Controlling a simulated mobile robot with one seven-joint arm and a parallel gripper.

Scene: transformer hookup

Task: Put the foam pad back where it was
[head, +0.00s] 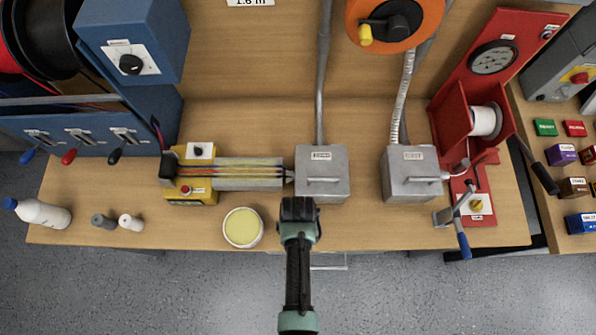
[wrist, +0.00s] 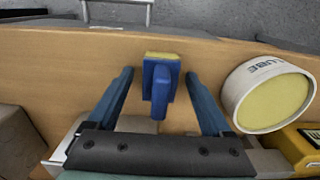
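The foam pad (wrist: 161,55) shows in the wrist view as a yellow edge on a blue holder with a blue handle (wrist: 161,92). It is over the wooden bench top, between the two fingers of my gripper (wrist: 160,75). The fingers are apart, with a visible gap on each side of the blue holder. In the head view my gripper (head: 299,208) is at the front of the bench, just below the left grey box, and the pad is hidden there. Whether the pad rests on the bench is hard to tell.
A white tub marked LUBE (wrist: 272,95) with yellow contents stands close by; in the head view it is left of my gripper (head: 243,228). Two grey lidded boxes (head: 322,172) (head: 411,173) stand behind. A yellow device (head: 190,174) and white bottle (head: 42,213) are further left.

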